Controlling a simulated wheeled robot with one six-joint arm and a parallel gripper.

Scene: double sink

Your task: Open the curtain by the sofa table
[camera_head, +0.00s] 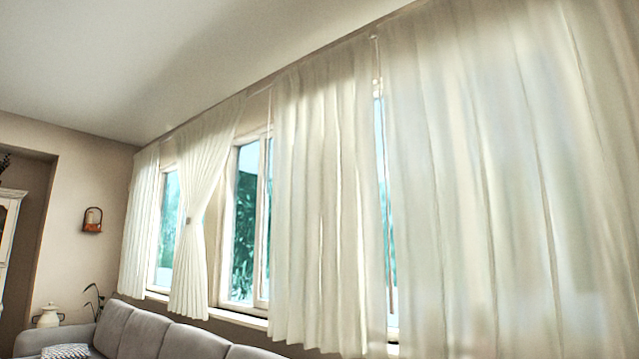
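Several white curtains hang along the window wall. The nearest curtain (500,190) fills the right side of the view and hangs spread out. A second curtain (318,200) hangs left of it, with a narrow strip of window between them. A third curtain (200,215) is gathered at its middle, and a fourth curtain (138,225) hangs at the far left end. The windows (245,220) show between them. No sofa table is in view, so I cannot tell which curtain is beside it. My gripper is not in view.
A grey sofa (160,330) stands below the windows at lower left, with a patterned cushion (66,351). A wall lamp (92,220), a white pot (48,315) and a white cabinet (8,235) are at the left. The floor is not visible.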

